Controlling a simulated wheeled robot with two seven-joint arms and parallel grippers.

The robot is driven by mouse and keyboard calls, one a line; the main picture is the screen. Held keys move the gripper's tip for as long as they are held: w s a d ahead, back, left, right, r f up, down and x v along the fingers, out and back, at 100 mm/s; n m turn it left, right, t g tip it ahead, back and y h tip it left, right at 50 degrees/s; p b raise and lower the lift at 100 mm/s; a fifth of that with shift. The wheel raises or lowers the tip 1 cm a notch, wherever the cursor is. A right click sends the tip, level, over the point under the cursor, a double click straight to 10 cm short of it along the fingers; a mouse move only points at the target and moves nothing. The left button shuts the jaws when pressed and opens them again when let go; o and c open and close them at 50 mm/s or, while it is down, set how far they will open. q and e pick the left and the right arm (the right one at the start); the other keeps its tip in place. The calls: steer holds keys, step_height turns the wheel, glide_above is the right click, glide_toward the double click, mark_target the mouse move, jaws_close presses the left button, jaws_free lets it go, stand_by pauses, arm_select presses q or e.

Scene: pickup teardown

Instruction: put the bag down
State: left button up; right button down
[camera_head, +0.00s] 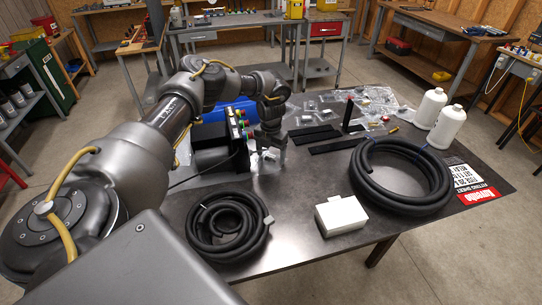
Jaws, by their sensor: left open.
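My left arm reaches over the table from the left, and its gripper (269,151) points down near the table's middle. The left gripper is open. A clear plastic bag (264,164) with small parts lies on the table right at its fingertips. I cannot tell whether the fingers touch it. More clear bags (310,115) with small parts lie in a group on the table behind and to the right of the gripper. My right gripper is not in view.
On the dark table (300,262) are a small coiled hose (199,241), a large coiled hose (438,190), a white box (341,216), black bars (335,146), white bottles (447,127) and a black device (210,158) beside the gripper. The front centre is fairly clear.

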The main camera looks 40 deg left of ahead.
arm_select(q)
steer(key=shift+f, duration=0.15)
steer(key=c, duration=1.1)
steer(key=shift+r+b, duration=0.45)
steer(key=shift+b, duration=0.25)
steer(key=shift+w, duration=0.3)
steer(key=w+b, duration=0.1)
steer(key=w, duration=0.1)
steer(key=w+d+b, duration=0.1)
steer(key=b, duration=0.1)
steer(key=shift+w+r, duration=0.1)
steer(key=shift+w, duration=0.25)
steer(key=shift+s+a+r+b, duration=0.1)
steer(key=shift+s+r+b, duration=0.1)
steer(key=shift+r, duration=3.35)
steer(key=shift+s+a+r+b, duration=0.1)
steer(key=shift+r+b, duration=0.05)
steer(key=shift+r, duration=3.4)
